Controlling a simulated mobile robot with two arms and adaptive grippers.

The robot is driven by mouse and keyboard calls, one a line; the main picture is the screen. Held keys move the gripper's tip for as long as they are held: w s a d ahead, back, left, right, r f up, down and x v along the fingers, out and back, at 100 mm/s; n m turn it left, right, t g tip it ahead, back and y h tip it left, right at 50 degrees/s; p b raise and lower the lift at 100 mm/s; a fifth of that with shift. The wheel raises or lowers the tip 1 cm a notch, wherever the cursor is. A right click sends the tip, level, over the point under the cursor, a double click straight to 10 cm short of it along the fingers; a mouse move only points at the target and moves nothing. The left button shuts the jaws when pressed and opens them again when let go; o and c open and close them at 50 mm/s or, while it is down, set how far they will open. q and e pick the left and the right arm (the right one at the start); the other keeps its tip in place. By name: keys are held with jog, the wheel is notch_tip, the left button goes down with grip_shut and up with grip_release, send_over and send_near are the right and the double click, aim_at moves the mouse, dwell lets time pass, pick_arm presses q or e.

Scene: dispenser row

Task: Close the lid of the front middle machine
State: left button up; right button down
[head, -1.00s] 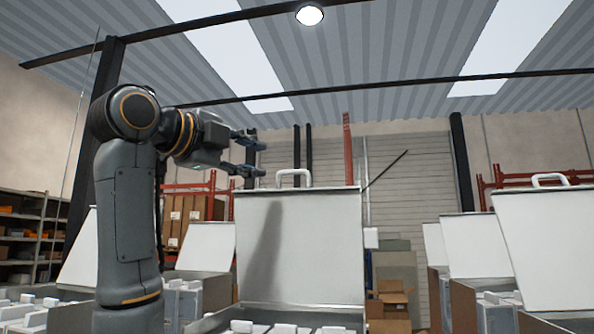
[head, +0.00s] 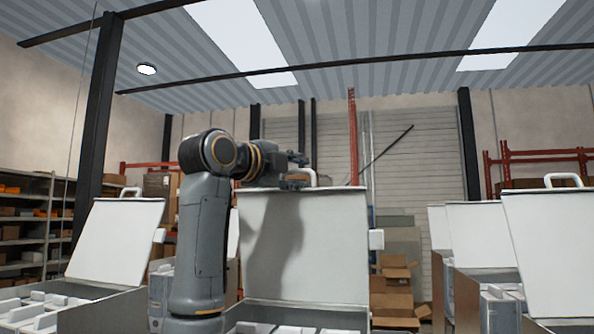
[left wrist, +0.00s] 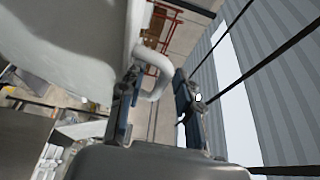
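The lid (head: 335,235) of the front middle machine stands raised in the head view, a white panel with a shadow on it. Its white loop handle (head: 314,177) is on the top edge. My left gripper (head: 300,171) is at that handle, partly covering it. In the left wrist view, the two fingers of my left gripper (left wrist: 155,102) are apart, and the handle (left wrist: 163,62) reaches into the space between them. The lid's white surface (left wrist: 75,45) fills the upper left there. Whether a finger touches the handle is unclear. My right gripper is out of view.
Other machines with raised white lids stand at the left (head: 115,240) and right (head: 555,240). Cardboard boxes (head: 395,285) lie behind, right of the middle machine. Shelves (head: 30,225) line the left wall.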

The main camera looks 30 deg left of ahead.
pick_arm(q)
grip_shut()
jog(key=shift+s, duration=0.1)
